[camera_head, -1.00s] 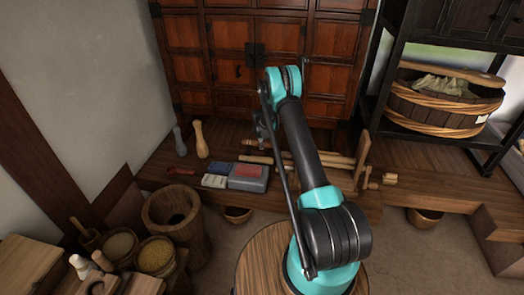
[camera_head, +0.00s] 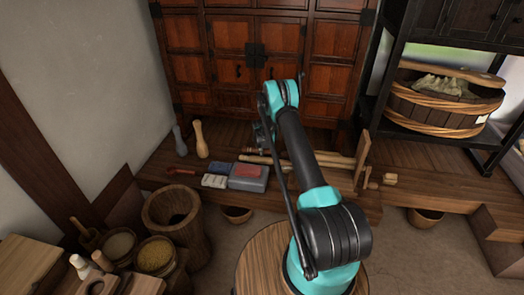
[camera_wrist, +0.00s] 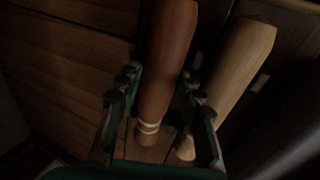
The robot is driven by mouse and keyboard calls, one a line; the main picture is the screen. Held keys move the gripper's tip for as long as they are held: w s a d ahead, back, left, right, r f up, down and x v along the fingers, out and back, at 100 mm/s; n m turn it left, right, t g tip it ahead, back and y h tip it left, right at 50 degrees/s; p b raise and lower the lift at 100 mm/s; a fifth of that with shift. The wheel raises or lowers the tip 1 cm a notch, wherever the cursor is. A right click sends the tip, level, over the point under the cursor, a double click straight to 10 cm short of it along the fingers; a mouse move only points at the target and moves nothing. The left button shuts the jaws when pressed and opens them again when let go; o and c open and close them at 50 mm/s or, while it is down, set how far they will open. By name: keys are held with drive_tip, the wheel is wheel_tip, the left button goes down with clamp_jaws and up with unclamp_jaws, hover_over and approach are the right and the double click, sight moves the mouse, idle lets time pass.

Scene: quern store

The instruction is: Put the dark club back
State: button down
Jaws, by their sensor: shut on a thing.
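The dark club (camera_wrist: 168,55) is reddish brown with pale bands near its narrow end. In the wrist view it lies between the fingers of my gripper (camera_wrist: 160,95), which is shut on it. A pale wooden club (camera_wrist: 235,75) lies close beside it on the right. In the head view my gripper (camera_head: 262,138) is low over the wooden platform in front of the red cabinet, and the arm partly hides it. I cannot make out the dark club clearly there.
A pale club (camera_head: 201,139) and a blue-grey club (camera_head: 180,141) stand at the platform's left. A grey block (camera_head: 248,178) lies near the front edge. Pale rods (camera_head: 330,160) and an upright board (camera_head: 362,150) are to the right. The red cabinet (camera_head: 230,65) stands behind.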

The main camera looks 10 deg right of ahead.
drive_tip(key=shift+f, duration=0.35)
drive_tip(key=c, duration=1.3)
unclamp_jaws()
drive_tip(key=shift+r, duration=0.6)
drive_tip(key=s+r+m, duration=0.1)
drive_tip(key=s+r, duration=0.3)
drive_tip(key=r, duration=0.4)
drive_tip(key=s+d+r+m, duration=0.1)
drive_tip(key=s+r, duration=0.4)
drive_tip(key=r, duration=0.3)
drive_tip(key=s+r+m, duration=0.1)
drive_tip(key=s+r, duration=0.3)
drive_tip(key=r, duration=0.5)
drive_tip(key=s+d+r+m, duration=0.1)
drive_tip(key=s+r+m, duration=0.1)
drive_tip(key=s+r, duration=0.35)
drive_tip(key=s+d+r+m, duration=0.1)
drive_tip(key=s+r+m, duration=0.15)
drive_tip(key=s, duration=0.55)
drive_tip(key=s+m, duration=0.2)
drive_tip(key=s, duration=0.7)
drive_tip(key=s+r+m, duration=0.1)
drive_tip(key=s+m, duration=0.1)
drive_tip(key=s, duration=0.8)
drive_tip(key=s+d+m+y, duration=0.1)
drive_tip(key=s+m, duration=0.2)
drive_tip(key=s, duration=0.7)
drive_tip(key=shift+s+r, duration=0.15)
drive_tip(key=shift+r, duration=0.05)
